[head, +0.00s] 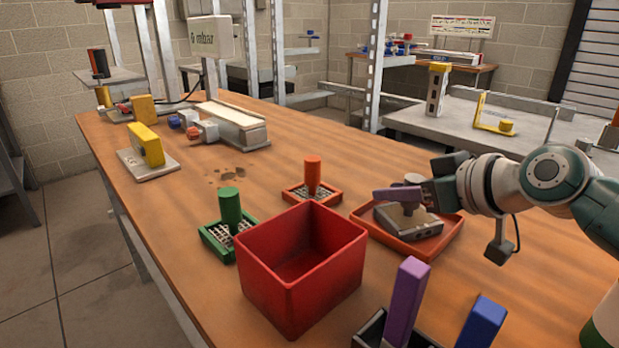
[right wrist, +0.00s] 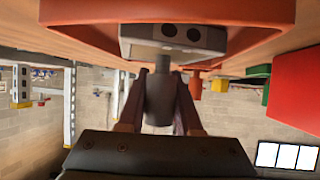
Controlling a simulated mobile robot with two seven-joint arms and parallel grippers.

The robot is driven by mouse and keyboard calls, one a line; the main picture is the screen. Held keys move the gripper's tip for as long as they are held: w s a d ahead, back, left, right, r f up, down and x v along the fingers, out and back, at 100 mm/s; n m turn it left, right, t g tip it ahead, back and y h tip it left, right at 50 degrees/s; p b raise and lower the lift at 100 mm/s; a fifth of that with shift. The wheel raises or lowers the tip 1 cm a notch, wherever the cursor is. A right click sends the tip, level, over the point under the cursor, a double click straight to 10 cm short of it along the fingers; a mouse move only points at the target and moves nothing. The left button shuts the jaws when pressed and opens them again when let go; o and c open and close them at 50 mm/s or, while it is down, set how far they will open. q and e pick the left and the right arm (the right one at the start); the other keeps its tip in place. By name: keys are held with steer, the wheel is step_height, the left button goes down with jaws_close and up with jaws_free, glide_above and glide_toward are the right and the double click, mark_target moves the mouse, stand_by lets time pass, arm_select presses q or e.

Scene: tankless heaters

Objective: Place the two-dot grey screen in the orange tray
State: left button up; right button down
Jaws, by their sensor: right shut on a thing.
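The grey screen (head: 413,222) is a flat grey block with an upright round grey handle. Two dark dots show on its side in the right wrist view (right wrist: 205,40). My right gripper (head: 408,192) is shut on the handle, which shows between the fingers in the right wrist view (right wrist: 160,98). The screen is within the rim of the orange tray (head: 381,238), roughly level. I cannot tell whether it touches the tray floor. The tray also shows in the right wrist view (right wrist: 75,12). My left gripper is not in view.
A red open bin (head: 300,278) stands left of the tray. Orange-handled (head: 312,178) and green-handled (head: 230,210) mesh screens are beyond and left of it. Purple (head: 406,300) and blue (head: 481,322) uprights stand at the front. The wooden table is clear behind the tray.

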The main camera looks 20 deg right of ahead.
steer(key=c, duration=0.6)
jaws_free()
steer(key=shift+r, duration=0.1)
steer(key=shift+s+r, duration=0.15)
steer(key=shift+s, duration=0.05)
steer(key=p+v, duration=0.2)
steer(key=v, duration=0.5)
